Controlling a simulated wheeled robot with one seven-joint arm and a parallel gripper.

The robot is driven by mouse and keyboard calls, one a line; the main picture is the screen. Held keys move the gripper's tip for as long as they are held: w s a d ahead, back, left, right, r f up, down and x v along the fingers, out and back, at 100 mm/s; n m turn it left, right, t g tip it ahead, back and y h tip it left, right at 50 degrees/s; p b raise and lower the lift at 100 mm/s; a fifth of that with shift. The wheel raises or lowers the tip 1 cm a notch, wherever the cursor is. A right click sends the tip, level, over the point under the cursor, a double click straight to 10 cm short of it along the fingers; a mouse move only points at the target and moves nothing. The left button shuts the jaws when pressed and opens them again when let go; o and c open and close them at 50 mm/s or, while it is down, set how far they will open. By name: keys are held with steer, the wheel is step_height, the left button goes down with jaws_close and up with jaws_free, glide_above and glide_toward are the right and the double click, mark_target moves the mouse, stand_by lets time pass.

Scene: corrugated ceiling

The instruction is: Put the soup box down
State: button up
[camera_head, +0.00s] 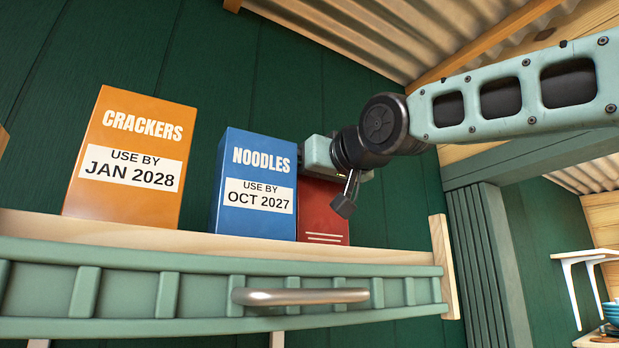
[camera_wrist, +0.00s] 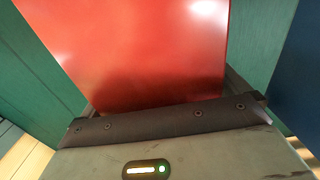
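A red box (camera_head: 322,212), which I take to be the soup box, is upright at the right end of the wooden shelf (camera_head: 200,240). Its upper part is hidden by my gripper (camera_head: 318,155), and its name is not readable. The shelf's front edge hides its base, so I cannot tell whether it touches the shelf. In the wrist view the red box (camera_wrist: 135,50) fills the space between my gripper's fingers, with a dark finger edge against each side. My gripper looks shut on it.
A blue noodles box (camera_head: 255,185) stands close to the left of the red box. An orange crackers box (camera_head: 130,160) stands further left. The green wall is behind.

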steer(key=b+v, duration=0.6)
steer(key=v, duration=0.6)
stand_by(0.5)
